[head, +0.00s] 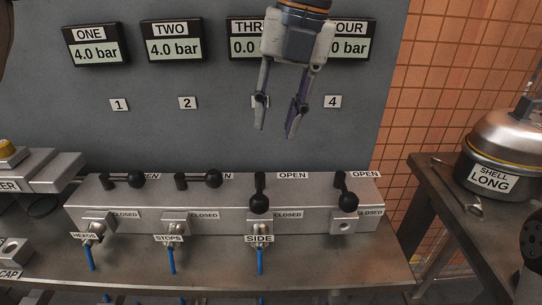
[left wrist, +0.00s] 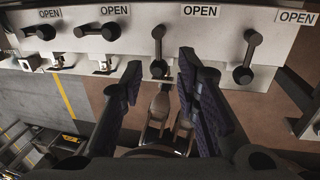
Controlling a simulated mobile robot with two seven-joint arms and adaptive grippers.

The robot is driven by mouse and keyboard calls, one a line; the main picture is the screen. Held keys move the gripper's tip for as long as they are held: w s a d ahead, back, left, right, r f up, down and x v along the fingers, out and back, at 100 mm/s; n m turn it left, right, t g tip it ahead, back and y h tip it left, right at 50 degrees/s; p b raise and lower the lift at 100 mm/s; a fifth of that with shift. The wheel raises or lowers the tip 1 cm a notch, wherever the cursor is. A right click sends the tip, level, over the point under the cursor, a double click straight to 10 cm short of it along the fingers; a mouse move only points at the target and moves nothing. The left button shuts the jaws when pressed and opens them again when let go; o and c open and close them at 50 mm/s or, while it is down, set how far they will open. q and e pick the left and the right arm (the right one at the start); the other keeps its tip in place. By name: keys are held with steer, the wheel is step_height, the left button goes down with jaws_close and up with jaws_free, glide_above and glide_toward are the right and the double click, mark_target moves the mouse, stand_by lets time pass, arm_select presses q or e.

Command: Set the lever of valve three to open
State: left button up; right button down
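The valve three lever (head: 260,193) is on the grey valve block (head: 235,226), above the SIDE tag (head: 260,239). Its black knob points down beside the CLOSED label, and the OPEN label (head: 292,175) is at its upper right. Display three (head: 244,46) reads 0.0 and is partly hidden by my left gripper (head: 275,133). That gripper is open and empty, pointing down above the lever in the head view. In the left wrist view the lever (left wrist: 158,50) appears between the spread fingers (left wrist: 160,66), with no clear contact.
Lever four (head: 347,195) also points down. Levers one (head: 124,181) and two (head: 202,180) lie sideways, knobs right; their displays read 4.0 bar. Blue-ended fittings hang below the block's front. A side table at right holds a SHELL LONG vessel (head: 490,160).

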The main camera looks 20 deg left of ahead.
mark_target(260, 183)
arm_select(q)
steer(key=f, duration=0.3)
steer(key=s+a+f, duration=0.1)
steer(key=f, duration=0.3)
steer(key=a+f, duration=0.1)
steer(key=f, duration=0.2)
steer(key=shift+s+f+p, duration=0.3)
steer(key=shift+f+p, duration=0.05)
steer(key=shift+p, duration=0.05)
jaws_close()
steer(key=shift+w, duration=0.1)
